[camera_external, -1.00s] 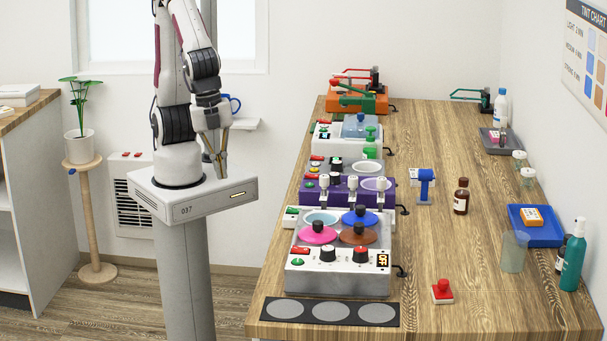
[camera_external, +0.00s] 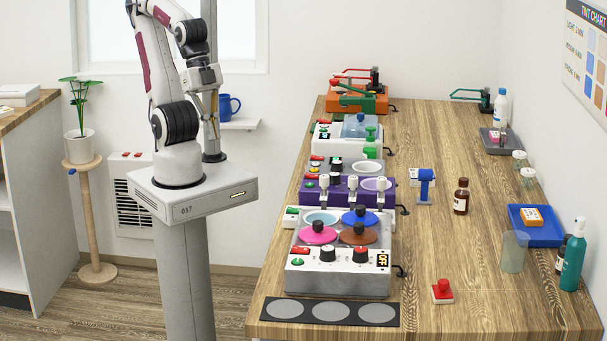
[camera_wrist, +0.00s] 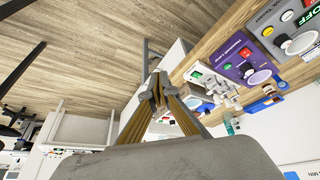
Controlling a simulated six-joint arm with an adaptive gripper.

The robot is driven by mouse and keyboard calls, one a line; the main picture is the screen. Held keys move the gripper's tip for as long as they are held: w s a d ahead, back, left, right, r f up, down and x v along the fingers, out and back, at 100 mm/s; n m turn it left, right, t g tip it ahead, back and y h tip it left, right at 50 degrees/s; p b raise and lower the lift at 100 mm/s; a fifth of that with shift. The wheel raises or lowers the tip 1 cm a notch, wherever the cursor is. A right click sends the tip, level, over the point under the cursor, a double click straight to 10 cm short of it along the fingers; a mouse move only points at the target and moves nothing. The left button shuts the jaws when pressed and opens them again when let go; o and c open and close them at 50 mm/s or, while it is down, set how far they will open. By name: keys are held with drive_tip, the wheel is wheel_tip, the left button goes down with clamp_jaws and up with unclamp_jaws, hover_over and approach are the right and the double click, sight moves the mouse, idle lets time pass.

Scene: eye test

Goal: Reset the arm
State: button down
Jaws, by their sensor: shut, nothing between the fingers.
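My arm stands on its white pedestal at the left of the external view, folded upward beside the window. My gripper (camera_external: 215,112) hangs below the wrist, above the pedestal top and left of the bench. It is well apart from everything on the bench. In the wrist view my gripper (camera_wrist: 159,88) shows its brownish fingers running together at the tips, shut with nothing between them. The upper part of my arm is cut off by the top edge of the external view.
The wooden bench (camera_external: 440,270) at the right carries a grey machine with coloured lids (camera_external: 340,275), a purple machine (camera_external: 345,195), bottles and a blue tray (camera_external: 545,240). A blue mug (camera_external: 228,104) stands on a wall shelf near my gripper. A potted plant (camera_external: 81,145) stands left.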

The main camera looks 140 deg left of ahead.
drive_tip(key=shift+s+a+r+n+t, duration=0.15)
drive_tip(key=shift+a+r+t, duration=0.15)
drive_tip(key=shift+r, duration=0.2)
drive_tip(key=shift+s+a+r+n+t, duration=0.15)
drive_tip(key=shift+a+r+t, duration=0.1)
drive_tip(key=shift+r, duration=0.2)
